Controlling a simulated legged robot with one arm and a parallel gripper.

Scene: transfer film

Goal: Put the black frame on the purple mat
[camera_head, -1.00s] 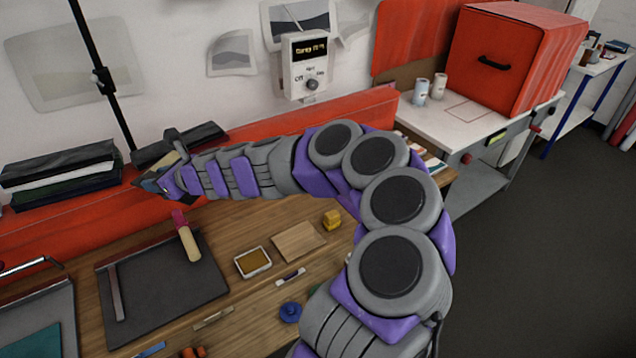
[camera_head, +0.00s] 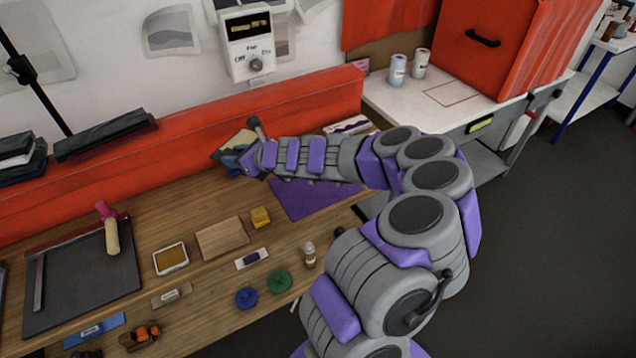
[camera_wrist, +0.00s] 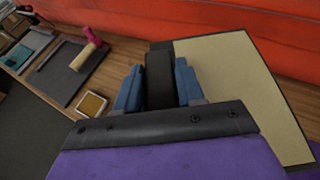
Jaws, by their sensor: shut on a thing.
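The black frame (camera_wrist: 235,90), a dark-edged piece with a beige panel, is held by my gripper (camera_wrist: 158,76). In the wrist view the two blue fingers are shut on a black part of it. In the head view the frame (camera_head: 233,146) shows partly behind my gripper (camera_head: 243,160), above the back of the wooden bench and left of the mat. The purple mat (camera_head: 302,200) lies at the bench's right end, partly hidden under my arm.
A red ledge (camera_head: 190,127) runs along the back with black trays (camera_head: 105,135) on it. On the bench lie a dark board with a roller (camera_head: 110,230), an ink pad (camera_head: 170,258), a wooden block (camera_head: 222,238) and a yellow piece (camera_head: 260,217).

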